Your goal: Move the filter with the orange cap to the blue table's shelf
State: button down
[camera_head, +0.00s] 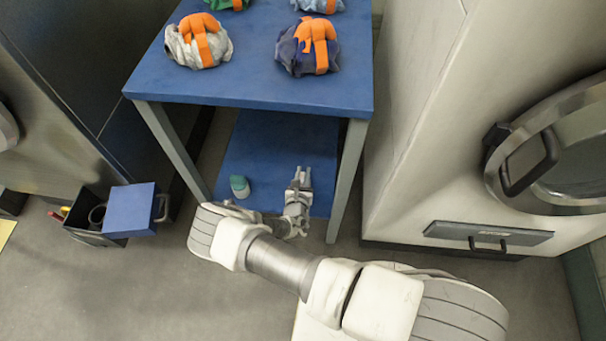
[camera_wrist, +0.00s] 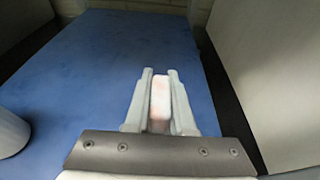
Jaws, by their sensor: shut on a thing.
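My gripper (camera_head: 300,176) reaches in over the blue table's lower shelf (camera_head: 275,140). In the wrist view its fingers (camera_wrist: 160,78) are shut on a narrow, pale white thing with a faint pinkish-orange tint (camera_wrist: 160,98). I take this as the filter; no clear orange cap shows, and in the head view it is too small to make out. The blue shelf (camera_wrist: 95,70) fills the wrist view below and ahead of the fingers. I cannot tell whether the held filter touches the shelf.
A whitish container with a teal top (camera_head: 239,186) stands on the shelf left of my gripper. Table legs (camera_head: 347,180) flank the shelf. Sling bags (camera_head: 308,46) lie on the tabletop (camera_head: 250,85). An open black box (camera_head: 97,225) stands at left. The shelf's back is clear.

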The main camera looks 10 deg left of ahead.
jog(key=c, duration=0.8)
grip_release()
jog(key=shift+o, duration=0.2)
jog(key=shift+r, duration=0.1)
jog(key=p+v, duration=0.3)
jog(key=v, duration=0.9)
